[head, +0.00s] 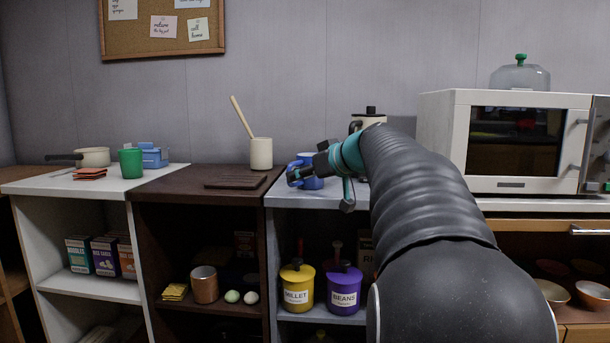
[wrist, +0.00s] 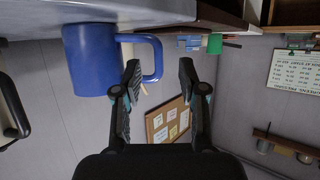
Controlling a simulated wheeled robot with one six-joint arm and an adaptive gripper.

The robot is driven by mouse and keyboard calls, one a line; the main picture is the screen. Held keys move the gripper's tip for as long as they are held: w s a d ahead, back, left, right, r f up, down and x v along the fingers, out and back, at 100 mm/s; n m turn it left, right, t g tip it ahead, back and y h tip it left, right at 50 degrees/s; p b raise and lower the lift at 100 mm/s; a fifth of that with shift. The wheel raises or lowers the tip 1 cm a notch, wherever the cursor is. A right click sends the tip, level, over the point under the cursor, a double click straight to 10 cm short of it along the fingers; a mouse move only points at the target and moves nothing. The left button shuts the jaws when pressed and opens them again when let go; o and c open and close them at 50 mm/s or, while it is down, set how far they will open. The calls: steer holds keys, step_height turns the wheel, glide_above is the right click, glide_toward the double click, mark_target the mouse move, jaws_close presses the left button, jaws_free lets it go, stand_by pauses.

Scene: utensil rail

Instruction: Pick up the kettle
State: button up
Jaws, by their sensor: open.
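The kettle (head: 367,121) is a cream vessel with a black knobbed lid at the back of the grey-topped shelf unit in the head view. My arm hides most of it. In the wrist view, a dark curved handle at the left edge (wrist: 14,105) looks like part of the kettle. My gripper (head: 301,174) is open and empty in front of a blue mug (head: 310,182). In the wrist view, which is upside down, the mug (wrist: 88,60) is close, and its handle shows between the fingertips of my gripper (wrist: 160,66). Contact cannot be told.
A cream crock (head: 261,154) with a wooden spoon and a dark board (head: 236,182) stand left of the mug. A white microwave (head: 515,142) stands on the right. A green cup (head: 131,163) and a pan (head: 93,157) are at far left.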

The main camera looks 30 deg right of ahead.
mark_target(289, 184)
steer(key=shift+r+p+x, duration=0.15)
steer(key=shift+p+x, duration=0.1)
steer(key=shift+x, duration=1.15)
steer(key=shift+r+p+x, duration=0.15)
steer(key=shift+p+x, duration=0.05)
steer(key=shift+x, duration=1.2)
steer(key=shift+w+d, duration=0.1)
steer(key=shift+d, duration=0.05)
jaws_close()
